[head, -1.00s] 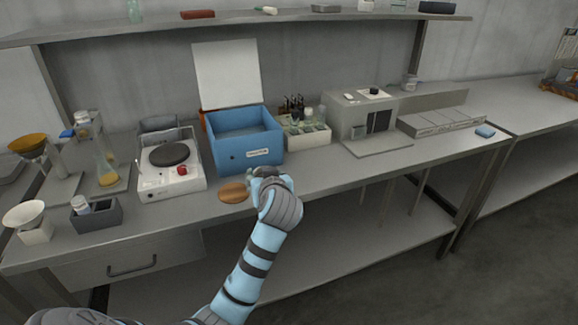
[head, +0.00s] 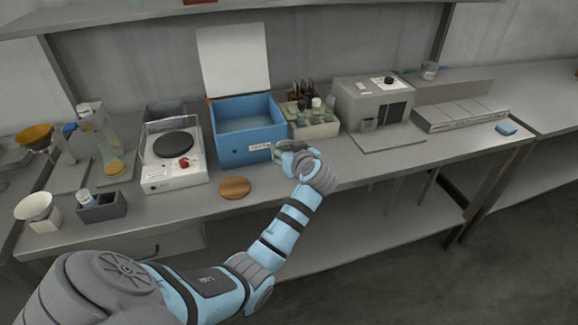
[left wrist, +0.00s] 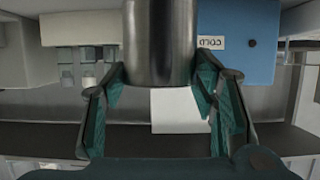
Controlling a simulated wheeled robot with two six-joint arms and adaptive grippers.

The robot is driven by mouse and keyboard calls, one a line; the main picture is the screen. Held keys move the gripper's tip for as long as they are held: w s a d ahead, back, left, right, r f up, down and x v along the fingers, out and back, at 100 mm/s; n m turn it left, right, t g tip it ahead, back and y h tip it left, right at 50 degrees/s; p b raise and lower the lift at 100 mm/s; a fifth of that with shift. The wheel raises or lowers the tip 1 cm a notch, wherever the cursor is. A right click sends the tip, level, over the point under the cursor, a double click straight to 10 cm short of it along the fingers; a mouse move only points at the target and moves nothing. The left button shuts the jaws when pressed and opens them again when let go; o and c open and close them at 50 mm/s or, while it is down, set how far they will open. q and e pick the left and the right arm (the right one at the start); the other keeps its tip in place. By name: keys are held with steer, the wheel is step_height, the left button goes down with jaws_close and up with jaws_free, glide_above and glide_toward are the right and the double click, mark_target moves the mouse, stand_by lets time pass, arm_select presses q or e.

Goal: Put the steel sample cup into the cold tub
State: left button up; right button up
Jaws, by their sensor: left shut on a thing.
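The steel sample cup (left wrist: 159,40) shows as a shiny grey cylinder in the left wrist view. My left gripper (left wrist: 160,92) is shut on it, with green finger pads on either side. In the head view my left gripper (head: 284,152) is in front of the right front corner of the blue cold tub, and I cannot make out the cup there. The cold tub (head: 240,145) has an open top and its white lid stands upright behind it. The tub's labelled blue wall (left wrist: 237,48) is beside the cup in the left wrist view. My right gripper is not in view.
A white hot plate (head: 174,178) stands left of the tub, and a round wooden disc (head: 234,187) lies in front. A rack of bottles (head: 318,130) and a grey machine (head: 365,105) stand to the right. The bench front near the disc is clear.

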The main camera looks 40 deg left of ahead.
arm_select(q)
step_height(320, 180, down, 4)
steer(key=shift+f+b, duration=0.25)
steer(key=shift+b, duration=0.1)
steer(key=shift+f, duration=0.2)
steer(key=o, duration=1.3)
steer(key=shift+r, duration=0.1)
steer(key=shift+c, duration=0.2)
